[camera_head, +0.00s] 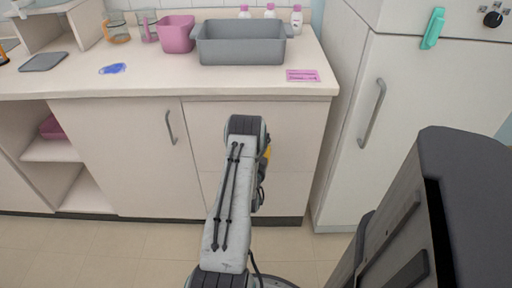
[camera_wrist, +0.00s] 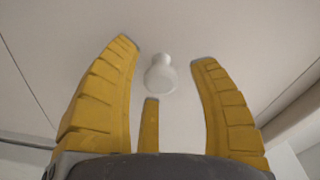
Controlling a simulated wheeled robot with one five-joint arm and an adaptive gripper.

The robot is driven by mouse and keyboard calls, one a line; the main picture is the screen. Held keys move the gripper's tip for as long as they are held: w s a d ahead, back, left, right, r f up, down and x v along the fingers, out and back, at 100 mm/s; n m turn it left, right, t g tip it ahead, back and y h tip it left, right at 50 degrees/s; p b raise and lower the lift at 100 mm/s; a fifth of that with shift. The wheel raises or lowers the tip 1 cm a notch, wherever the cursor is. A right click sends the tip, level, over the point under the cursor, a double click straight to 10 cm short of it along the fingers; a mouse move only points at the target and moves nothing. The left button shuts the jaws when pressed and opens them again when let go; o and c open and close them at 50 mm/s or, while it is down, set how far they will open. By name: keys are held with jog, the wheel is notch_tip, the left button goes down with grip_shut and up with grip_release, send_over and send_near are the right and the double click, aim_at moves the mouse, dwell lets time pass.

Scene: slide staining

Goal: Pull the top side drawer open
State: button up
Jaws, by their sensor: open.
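The top side drawer front (camera_head: 302,128) is a flat cream panel under the right end of the counter. It looks closed, flush with the cabinet. In the wrist view, a round white knob (camera_wrist: 160,76) stands out from a pale panel (camera_wrist: 226,30). My gripper (camera_wrist: 164,54) is open, its yellow fingers spread on either side of the knob, with a third finger below. The knob shows between the fingertips, and no finger visibly touches it. In the head view, my arm hides the knob and most of the gripper; only a bit of yellow shows.
A cabinet door with a handle (camera_head: 171,127) is left of the drawer. A white fridge (camera_head: 415,95) stands close on the right.

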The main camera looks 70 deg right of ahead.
jog(key=shift+d, duration=0.2)
grip_shut()
dwell(0.6)
